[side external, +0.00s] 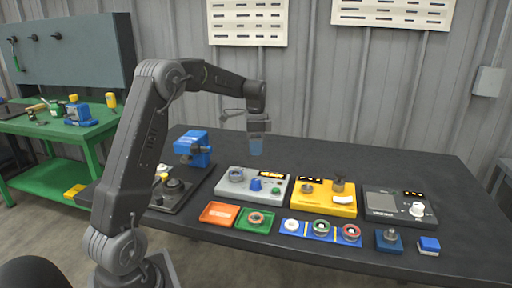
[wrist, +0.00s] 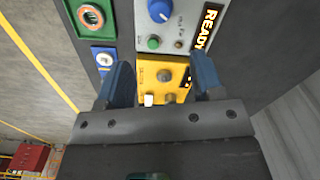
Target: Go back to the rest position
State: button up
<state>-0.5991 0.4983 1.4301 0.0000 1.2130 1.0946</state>
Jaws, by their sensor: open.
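My gripper (side external: 257,146) hangs above the back of the dark table, behind and above the grey unit (side external: 225,187) and the yellow unit (side external: 325,207). In the wrist view my gripper (wrist: 162,82) has its two blue fingers spread apart, with nothing held between them. The yellow unit (wrist: 147,72) shows in the gap, well beyond the fingertips. The grey unit (wrist: 129,18), with a blue knob, a green button and a lit READY display, shows above it. Part of the yellow unit is hidden by the gripper in the wrist view.
An orange tray (side external: 207,220), a green tray (side external: 241,226) with a ring, and a blue tray (side external: 284,235) with several round parts line the front. A dark unit with a screen (side external: 382,205) stands right. A blue device (side external: 199,158) stands left. The table's back right is clear.

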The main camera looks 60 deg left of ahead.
jog(key=s+d+r+n+t, duration=0.1)
jog(key=s+d+r, duration=0.3)
jog(key=d, duration=0.5)
jog(key=s+d+r+n+t, duration=0.2)
jog(key=s+d+r, duration=0.3)
jog(key=d, duration=0.4)
jog(key=s+d+f+n+t, duration=0.2)
jog(key=s+d, duration=0.8)
jog(key=s, duration=0.3)
jog(key=shift+s+d+f+n+t, duration=0.2)
jog(key=shift+s+f+n+t, duration=0.1)
jog(key=shift+s+f, duration=0.1)
jog(key=shift+w, duration=0.1)
jog(key=shift+c, duration=0.3)
